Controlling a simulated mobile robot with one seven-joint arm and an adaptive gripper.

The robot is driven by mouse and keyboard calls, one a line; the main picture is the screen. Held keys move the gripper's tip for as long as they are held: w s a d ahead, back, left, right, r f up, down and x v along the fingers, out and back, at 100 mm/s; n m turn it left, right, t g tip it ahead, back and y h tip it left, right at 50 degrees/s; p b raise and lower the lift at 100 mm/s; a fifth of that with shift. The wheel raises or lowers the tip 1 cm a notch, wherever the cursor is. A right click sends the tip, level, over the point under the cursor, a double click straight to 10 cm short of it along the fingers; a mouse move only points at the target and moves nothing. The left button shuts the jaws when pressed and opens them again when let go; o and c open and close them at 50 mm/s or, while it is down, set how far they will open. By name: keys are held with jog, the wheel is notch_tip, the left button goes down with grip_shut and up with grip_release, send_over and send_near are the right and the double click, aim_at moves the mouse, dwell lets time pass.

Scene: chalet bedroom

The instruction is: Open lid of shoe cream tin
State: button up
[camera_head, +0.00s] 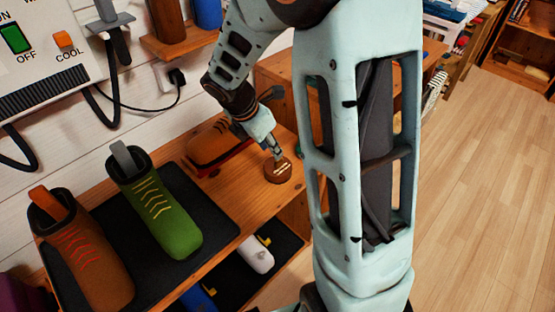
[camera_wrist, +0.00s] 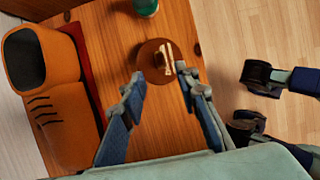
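The shoe cream tin (camera_head: 278,170) is a small round brown tin with a pale marking on top. It sits on the wooden bench top (camera_head: 238,195), near its right edge in the head view. In the wrist view the tin (camera_wrist: 149,67) lies just beyond the fingertips and looks closed. My gripper (camera_head: 275,156) points down at the tin in the head view. In the wrist view my gripper (camera_wrist: 159,72) is open, with its two fingers apart and nothing between them. Whether a fingertip touches the tin I cannot tell.
An orange-brown boot (camera_head: 212,143) lies beside the tin; it also shows in the wrist view (camera_wrist: 68,125). A green boot (camera_head: 160,215) and a brown boot (camera_head: 85,255) stand on a dark mat (camera_head: 200,205). A green object (camera_wrist: 146,6) stands past the tin.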

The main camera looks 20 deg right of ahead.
aim_at(278, 163)
jog(key=b+x, duration=0.2)
jog(key=x, duration=0.5)
jog(key=shift+d+f, duration=0.1)
jog(key=shift+f, duration=0.2)
jog(key=shift+c, duration=0.4)
grip_shut()
